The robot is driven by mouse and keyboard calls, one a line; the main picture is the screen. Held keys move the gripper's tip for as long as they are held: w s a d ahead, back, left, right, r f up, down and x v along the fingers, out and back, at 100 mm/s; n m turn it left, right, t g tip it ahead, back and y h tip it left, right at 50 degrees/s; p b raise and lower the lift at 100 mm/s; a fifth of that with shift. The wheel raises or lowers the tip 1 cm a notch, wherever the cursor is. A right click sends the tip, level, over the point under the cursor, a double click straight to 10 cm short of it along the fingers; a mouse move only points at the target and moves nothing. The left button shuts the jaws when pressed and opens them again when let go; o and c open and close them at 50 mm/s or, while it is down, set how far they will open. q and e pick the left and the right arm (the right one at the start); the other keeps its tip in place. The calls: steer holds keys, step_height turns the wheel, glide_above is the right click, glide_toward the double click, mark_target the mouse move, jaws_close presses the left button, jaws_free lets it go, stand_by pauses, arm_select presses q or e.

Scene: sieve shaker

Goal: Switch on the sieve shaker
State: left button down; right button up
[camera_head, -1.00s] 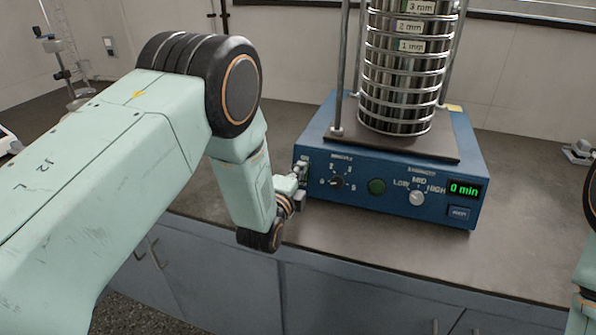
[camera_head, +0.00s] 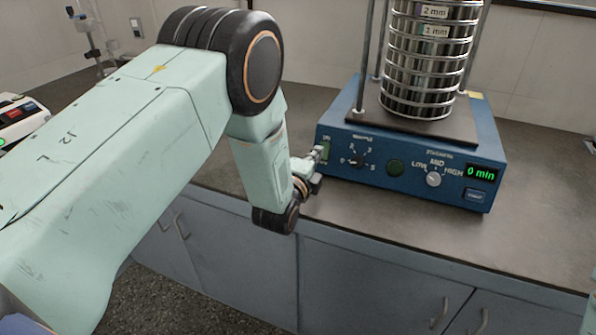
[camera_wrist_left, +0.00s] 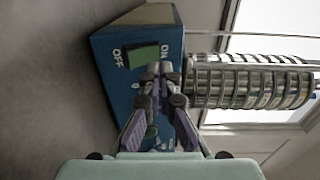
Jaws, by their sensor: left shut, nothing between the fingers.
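The blue sieve shaker (camera_head: 400,175) stands on the bench with its sieve stack (camera_head: 428,60) on top. Its display (camera_head: 481,173) reads 0 min. A green rocker switch (camera_head: 323,151) is at the left end of the front panel. In the left wrist view the switch (camera_wrist_left: 143,56) lies between the words OFF and ON. My left gripper (camera_head: 318,155) is shut and empty, right at the switch. In the wrist view its fingertips (camera_wrist_left: 158,71) overlap the switch near its ON end; contact cannot be told. My right gripper is out of view.
A device with red and green parts (camera_head: 18,115) stands at far left. The bench (camera_head: 400,220) is clear in front of the shaker.

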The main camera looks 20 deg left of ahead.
arm_select(q)
steer(key=s+r+p, duration=0.1)
steer(key=s+r, duration=0.1)
steer(key=s, duration=0.7)
steer(key=shift+s+a+r, duration=0.3)
steer(key=shift+s+r, duration=0.05)
steer(key=shift+d, duration=0.1)
